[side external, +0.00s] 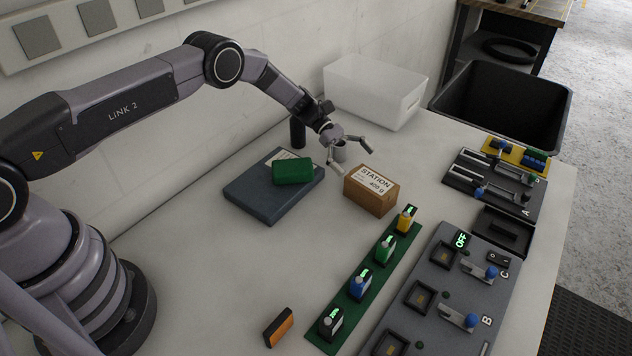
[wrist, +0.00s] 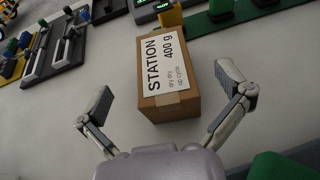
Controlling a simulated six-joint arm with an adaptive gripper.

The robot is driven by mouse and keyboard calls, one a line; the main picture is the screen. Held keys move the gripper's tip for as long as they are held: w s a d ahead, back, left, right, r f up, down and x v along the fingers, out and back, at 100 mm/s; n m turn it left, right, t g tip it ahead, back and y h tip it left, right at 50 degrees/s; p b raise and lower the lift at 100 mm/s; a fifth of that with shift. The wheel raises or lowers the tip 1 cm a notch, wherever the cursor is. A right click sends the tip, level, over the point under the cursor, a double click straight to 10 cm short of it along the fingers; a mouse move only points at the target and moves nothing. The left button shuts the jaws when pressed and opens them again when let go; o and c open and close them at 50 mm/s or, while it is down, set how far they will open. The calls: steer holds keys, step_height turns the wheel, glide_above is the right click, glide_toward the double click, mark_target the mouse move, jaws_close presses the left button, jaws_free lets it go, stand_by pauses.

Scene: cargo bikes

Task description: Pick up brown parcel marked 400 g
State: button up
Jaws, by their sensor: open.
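The brown parcel (side external: 371,191) stands on the white table, with a white label reading "STATION 400 g" on its top. It also shows in the wrist view (wrist: 184,101), ahead of and between my finger tips. My gripper (side external: 351,159) is open and empty, above and slightly left of the parcel in the side view. In the wrist view my gripper (wrist: 170,100) has its fingers spread wide, one on each side of the parcel's near end. I cannot tell whether either finger touches it.
A green block (side external: 292,170) lies on a dark blue-grey box (side external: 252,197) left of the parcel. A green strip (side external: 345,316) with several coloured units lies in front. A control panel (side external: 408,327) is at right.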

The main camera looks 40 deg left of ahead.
mark_target(367, 177)
steer(key=shift+f, duration=0.5)
steer(key=x, duration=0.5)
steer(key=shift+f, duration=0.3)
steer(key=c, duration=1.3)
steer(key=shift+r, duration=0.1)
